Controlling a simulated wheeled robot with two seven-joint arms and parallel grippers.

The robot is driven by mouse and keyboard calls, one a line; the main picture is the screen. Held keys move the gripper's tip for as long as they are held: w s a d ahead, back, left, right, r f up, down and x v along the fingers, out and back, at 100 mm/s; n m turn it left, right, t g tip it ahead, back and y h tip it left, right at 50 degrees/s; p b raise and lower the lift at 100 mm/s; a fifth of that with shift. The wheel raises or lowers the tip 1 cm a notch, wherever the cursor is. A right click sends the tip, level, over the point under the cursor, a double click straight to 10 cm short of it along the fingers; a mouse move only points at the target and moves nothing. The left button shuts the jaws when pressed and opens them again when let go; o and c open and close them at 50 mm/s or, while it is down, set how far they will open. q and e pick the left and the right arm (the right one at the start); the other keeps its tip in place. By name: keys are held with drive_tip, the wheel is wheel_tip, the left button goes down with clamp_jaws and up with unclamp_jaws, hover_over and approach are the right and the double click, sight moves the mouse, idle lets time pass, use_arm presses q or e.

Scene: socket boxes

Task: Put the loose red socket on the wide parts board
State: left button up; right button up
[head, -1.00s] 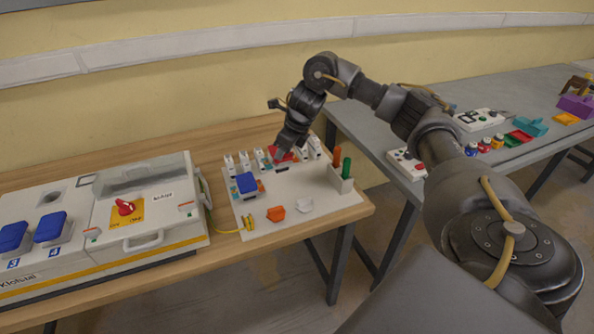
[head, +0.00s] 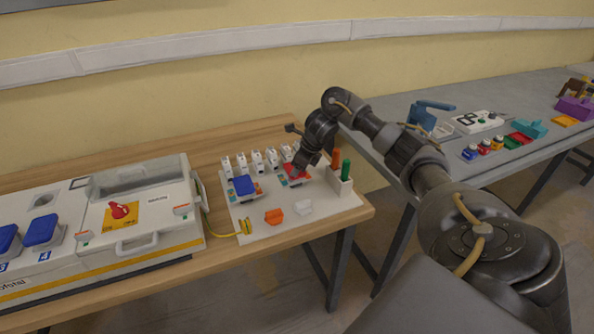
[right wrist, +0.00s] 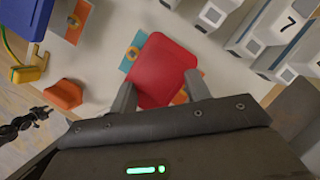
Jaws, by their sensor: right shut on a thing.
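The red socket (head: 296,178) is between the fingers of my right gripper (head: 300,168), over the white parts board (head: 330,212), to the right of the blue socket (head: 243,186). In the right wrist view the red socket (right wrist: 163,68) sits between both fingers, which touch its sides. Blue and orange marked patches (right wrist: 133,58) show at its edges on the board. I cannot tell whether its underside touches the board. The left gripper is not in view.
A row of white modules (head: 257,160) stands behind the socket. A holder with orange and green pegs (head: 346,170) stands at right. A large white case (head: 150,215) is at left.

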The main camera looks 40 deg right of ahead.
drive_tip(key=shift+f, duration=0.1)
drive_tip(key=o, duration=1)
drive_tip(key=shift+o, duration=0.2)
drive_tip(key=shift+r, duration=0.3)
drive_tip(key=shift+s+r, duration=0.1)
drive_tip(key=shift+r, duration=0.25)
drive_tip(key=p+v, duration=0.2)
drive_tip(key=v, duration=0.9)
drive_tip(key=shift+p, duration=0.35)
drive_tip(key=shift+s, duration=0.2)
